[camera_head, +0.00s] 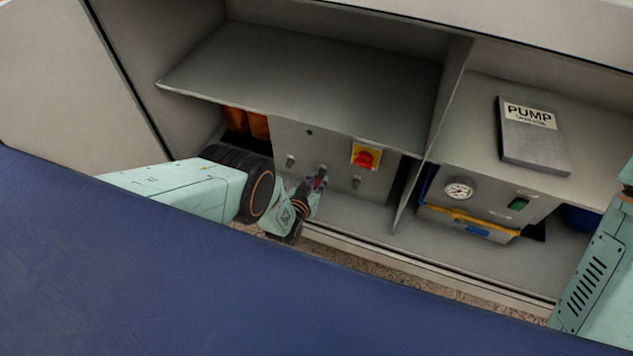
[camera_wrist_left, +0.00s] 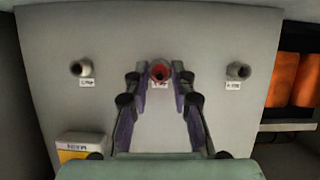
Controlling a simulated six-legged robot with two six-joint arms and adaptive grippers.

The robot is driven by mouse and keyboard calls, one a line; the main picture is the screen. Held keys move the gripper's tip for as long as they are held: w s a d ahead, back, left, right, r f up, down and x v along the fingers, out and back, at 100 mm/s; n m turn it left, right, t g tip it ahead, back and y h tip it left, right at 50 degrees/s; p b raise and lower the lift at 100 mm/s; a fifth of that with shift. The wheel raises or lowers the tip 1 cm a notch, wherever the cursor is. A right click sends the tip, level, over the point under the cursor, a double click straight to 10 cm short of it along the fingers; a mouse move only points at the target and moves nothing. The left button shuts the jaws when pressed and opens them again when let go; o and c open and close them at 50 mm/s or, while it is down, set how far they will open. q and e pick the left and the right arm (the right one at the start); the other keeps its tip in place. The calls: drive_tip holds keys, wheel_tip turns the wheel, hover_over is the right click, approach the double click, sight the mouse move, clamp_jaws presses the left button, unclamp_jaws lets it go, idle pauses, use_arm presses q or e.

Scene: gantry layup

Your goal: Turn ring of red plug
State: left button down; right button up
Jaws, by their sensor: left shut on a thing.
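The red plug (camera_wrist_left: 160,71) sits in the middle socket of a grey panel (camera_head: 330,150). My left gripper (camera_head: 319,180) reaches the panel from the front, and its fingers cover most of the plug in the head view. In the left wrist view, the two fingers (camera_wrist_left: 164,74) stand on either side of the plug and are shut on it at its ring. How far the ring is turned cannot be told. My right gripper is out of view.
Empty grey sockets flank the plug, one at left (camera_wrist_left: 82,68) and one at right (camera_wrist_left: 238,71). A red rotary switch on a yellow plate (camera_head: 366,156) is above. A shelf (camera_head: 310,80) overhangs the panel. A pump unit with a gauge (camera_head: 459,190) stands at right.

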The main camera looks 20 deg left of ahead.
use_arm(q)
drive_tip(key=shift+a+f+n+h, duration=0.1)
drive_tip(key=shift+a+n+h, duration=0.1)
drive_tip(key=shift+n+h, duration=1.4)
drive_tip(key=shift+n, duration=0.7)
drive_tip(key=c, duration=1.1)
unclamp_jaws()
drive_tip(key=shift+a, duration=0.1)
drive_tip(key=v, duration=0.7)
drive_tip(key=shift+s, duration=0.3)
